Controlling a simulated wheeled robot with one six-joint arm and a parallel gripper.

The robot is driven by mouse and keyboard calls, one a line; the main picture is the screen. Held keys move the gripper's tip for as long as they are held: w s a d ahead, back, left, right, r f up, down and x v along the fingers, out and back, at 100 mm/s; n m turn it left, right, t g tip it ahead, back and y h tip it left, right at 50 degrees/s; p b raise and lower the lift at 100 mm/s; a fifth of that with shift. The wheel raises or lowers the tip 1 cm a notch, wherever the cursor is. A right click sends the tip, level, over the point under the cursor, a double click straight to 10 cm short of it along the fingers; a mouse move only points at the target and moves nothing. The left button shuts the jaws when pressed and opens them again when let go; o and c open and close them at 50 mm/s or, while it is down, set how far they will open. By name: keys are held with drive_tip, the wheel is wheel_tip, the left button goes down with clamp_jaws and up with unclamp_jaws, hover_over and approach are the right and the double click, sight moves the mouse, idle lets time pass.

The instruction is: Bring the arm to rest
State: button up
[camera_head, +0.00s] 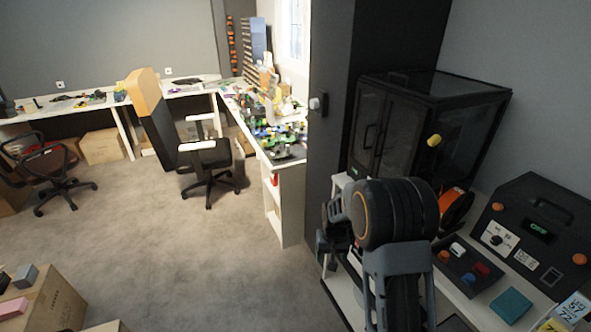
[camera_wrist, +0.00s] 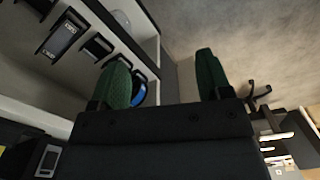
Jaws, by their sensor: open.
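My arm rises at the right of the head view, in front of the workbench, with its dark rounded joint in front of the bench edge. My gripper (camera_wrist: 162,80) shows in the wrist view with two green padded fingers spread apart. Nothing is between the fingers. In the head view my gripper (camera_head: 330,235) is partly hidden behind my own arm, to the left of the joint, and its fingertips are hard to make out. It appears to hang near the left end of the bench, clear of the floor.
A black glass-fronted cabinet (camera_head: 425,130) and a black case (camera_head: 540,232) stand on the right bench. Office chairs (camera_head: 206,160) and cartons (camera_head: 45,300) stand on the carpet. The middle floor is clear.

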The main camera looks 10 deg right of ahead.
drive_tip(key=s+a+r+t, duration=0.1)
drive_tip(key=s+r+t, duration=0.1)
drive_tip(key=s+r, duration=0.7)
drive_tip(key=s+a+r+n+t, duration=0.1)
drive_tip(key=s+r+t, duration=0.1)
drive_tip(key=s+r, duration=0.8)
drive_tip(key=shift+a+r, duration=0.25)
drive_tip(key=shift+r, duration=0.7)
